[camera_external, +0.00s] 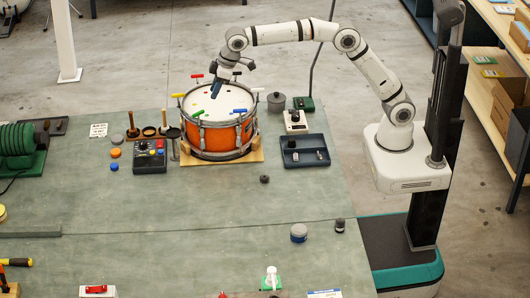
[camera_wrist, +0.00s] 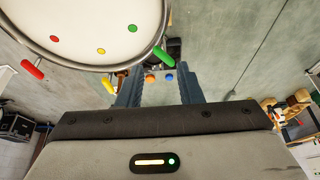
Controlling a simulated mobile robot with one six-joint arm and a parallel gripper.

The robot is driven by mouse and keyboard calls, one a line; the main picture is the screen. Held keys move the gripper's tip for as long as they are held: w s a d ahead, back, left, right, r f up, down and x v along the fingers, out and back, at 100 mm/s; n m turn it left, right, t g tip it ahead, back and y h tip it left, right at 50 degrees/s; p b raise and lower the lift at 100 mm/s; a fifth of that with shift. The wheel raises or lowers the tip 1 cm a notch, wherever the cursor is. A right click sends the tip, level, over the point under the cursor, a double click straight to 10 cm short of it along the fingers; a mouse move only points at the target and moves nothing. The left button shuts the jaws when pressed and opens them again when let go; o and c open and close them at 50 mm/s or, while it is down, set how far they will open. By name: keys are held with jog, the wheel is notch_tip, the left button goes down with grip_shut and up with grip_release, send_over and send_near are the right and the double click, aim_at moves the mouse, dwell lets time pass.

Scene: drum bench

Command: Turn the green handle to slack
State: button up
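The orange drum (camera_external: 222,140) has a white head and coloured handles around its rim. The green handle (camera_wrist: 164,57) shows in the wrist view at the rim, just beyond the gap between my fingertips. It appears to be the small green handle at the drum's front left in the external view (camera_external: 197,114). A green dot (camera_wrist: 133,28) lies on the head near it. My gripper (camera_external: 214,92) is over the left part of the drum, pointing down. In the wrist view, my gripper (camera_wrist: 160,84) is open, with nothing between its fingers. I see no contact with the green handle.
A yellow handle (camera_wrist: 108,85) and a red handle (camera_wrist: 32,68) stand along the same rim. A black control box (camera_external: 150,157) and wooden-handled tools (camera_external: 132,125) are left of the drum. A dark tray (camera_external: 304,151) is to its right. The bench in front is mostly clear.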

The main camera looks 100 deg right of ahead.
jog(key=s+d+f+g, duration=0.1)
jog(key=s+d, duration=0.1)
jog(key=s, duration=2.2)
jog(key=shift+d, duration=0.4)
jog(key=shift+w+r, duration=0.15)
jog(key=shift+w, duration=0.1)
jog(key=shift+c, duration=1.4)
jog(key=m+y+p, duration=0.3)
jog(key=m+p, duration=0.6)
jog(key=m, duration=2)
send_over(199, 112)
jog(key=s+d, duration=0.2)
notch_tip(199, 112, down, 2)
jog(key=p+x, duration=0.1)
jog(key=x, duration=0.6)
jog(key=shift+w+f+p, duration=0.15)
jog(key=shift+f+p, duration=0.05)
jog(key=shift+p, duration=0.1)
